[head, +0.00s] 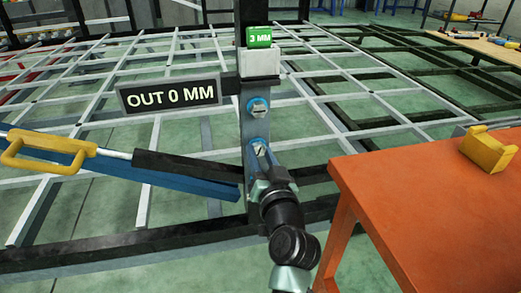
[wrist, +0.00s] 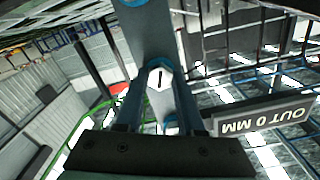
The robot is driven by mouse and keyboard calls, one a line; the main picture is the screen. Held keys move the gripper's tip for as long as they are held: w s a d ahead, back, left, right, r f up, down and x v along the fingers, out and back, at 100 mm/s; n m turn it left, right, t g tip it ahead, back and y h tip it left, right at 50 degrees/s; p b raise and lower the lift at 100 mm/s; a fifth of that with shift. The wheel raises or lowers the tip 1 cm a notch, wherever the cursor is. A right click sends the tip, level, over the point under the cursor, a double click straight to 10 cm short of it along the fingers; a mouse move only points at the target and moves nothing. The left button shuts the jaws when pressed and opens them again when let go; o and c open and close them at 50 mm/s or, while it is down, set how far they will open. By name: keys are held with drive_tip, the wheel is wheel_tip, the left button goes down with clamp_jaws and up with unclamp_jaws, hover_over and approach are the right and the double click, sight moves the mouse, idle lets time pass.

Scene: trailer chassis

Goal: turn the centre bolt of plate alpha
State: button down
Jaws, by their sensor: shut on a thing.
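Plate alpha appears to be the grey upright plate (head: 255,127) on the dark post, though no name is readable on it. An upper bolt (head: 257,106) with a blue ring sits on it. Below is the centre bolt (head: 258,146), its head pale with a dark slot mark. My gripper (head: 260,153) reaches up from below right, its fingers at this bolt. In the wrist view, the fingers are shut on the centre bolt (wrist: 160,76), one on each side, its mark nearly upright in the picture. Part of another blue ring (wrist: 133,3) shows at the top edge there.
A sign (head: 169,96) reads "OUT 0 MM", and a green display (head: 259,36) reads "3 MM". A yellow-handled blue bar (head: 75,155) lies left of the post. An orange table (head: 430,200) with a yellow object (head: 488,149) stands close on the right.

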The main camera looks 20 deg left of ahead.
drive_tip(key=m+p, duration=0.2)
drive_tip(key=m, duration=0.4)
drive_tip(key=shift+f+m+p, duration=0.1)
drive_tip(key=shift+m+p, duration=0.2)
drive_tip(key=shift+p, duration=0.1)
drive_tip(key=m+p, duration=0.3)
drive_tip(key=m, duration=0.3)
drive_tip(key=shift+d, duration=0.1)
drive_tip(key=m+p, duration=0.1)
drive_tip(key=m, duration=0.3)
drive_tip(key=shift+p, duration=0.3)
drive_tip(key=m+p, duration=0.1)
drive_tip(key=m, duration=0.2)
drive_tip(key=shift+m+p, duration=0.3)
drive_tip(key=shift+p, duration=0.05)
drive_tip(key=m+p, duration=0.1)
drive_tip(key=m, duration=0.1)
drive_tip(key=m+p, duration=0.1)
drive_tip(key=m, duration=0.2)
drive_tip(key=shift+f+m, duration=0.2)
drive_tip(key=shift+m, duration=0.1)
